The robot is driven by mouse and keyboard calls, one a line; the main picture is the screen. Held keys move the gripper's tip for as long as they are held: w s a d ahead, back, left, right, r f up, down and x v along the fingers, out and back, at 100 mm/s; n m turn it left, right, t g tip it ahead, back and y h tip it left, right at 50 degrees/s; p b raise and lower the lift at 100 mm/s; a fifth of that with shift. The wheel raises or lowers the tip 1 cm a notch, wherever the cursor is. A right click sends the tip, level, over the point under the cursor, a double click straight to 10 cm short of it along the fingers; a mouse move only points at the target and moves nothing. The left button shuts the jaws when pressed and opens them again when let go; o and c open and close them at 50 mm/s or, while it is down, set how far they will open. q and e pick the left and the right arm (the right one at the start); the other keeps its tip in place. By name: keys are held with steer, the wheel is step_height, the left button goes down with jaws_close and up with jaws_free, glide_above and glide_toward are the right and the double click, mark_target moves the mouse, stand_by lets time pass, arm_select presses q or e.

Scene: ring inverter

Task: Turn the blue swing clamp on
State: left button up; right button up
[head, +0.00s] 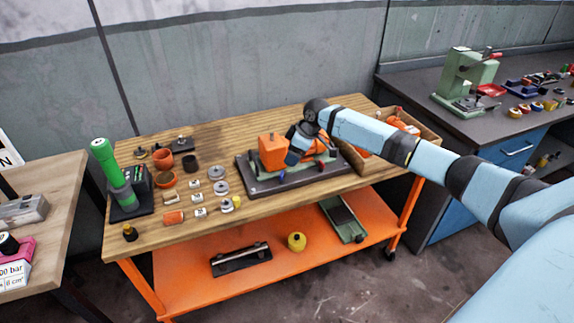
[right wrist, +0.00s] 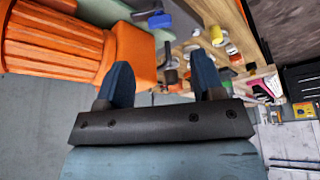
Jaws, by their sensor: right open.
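The orange ribbed machine (head: 272,150) sits on a dark base plate (head: 249,184) on the wooden cart top. A small blue part (head: 282,174), which looks like the blue swing clamp, shows at the front of the base. A blue lever-like piece (right wrist: 158,20) also shows at the top of the right wrist view, beyond the fingers. My right gripper (head: 291,160) is over the machine and hides part of it. In the right wrist view its two blue fingers (right wrist: 163,76) are apart with nothing between them, beside the orange housing (right wrist: 55,42). My left gripper is out of view.
Several rings, pots and small parts (head: 220,187) lie left of the base. A green cylinder on a stand (head: 117,180) is at the cart's left end. A wooden bin (head: 424,139) stands right of the machine. A bench with a green press (head: 467,76) is farther right.

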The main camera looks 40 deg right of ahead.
steer(key=v, duration=0.4)
steer(key=shift+d+r, duration=0.1)
steer(key=shift+r, duration=0.3)
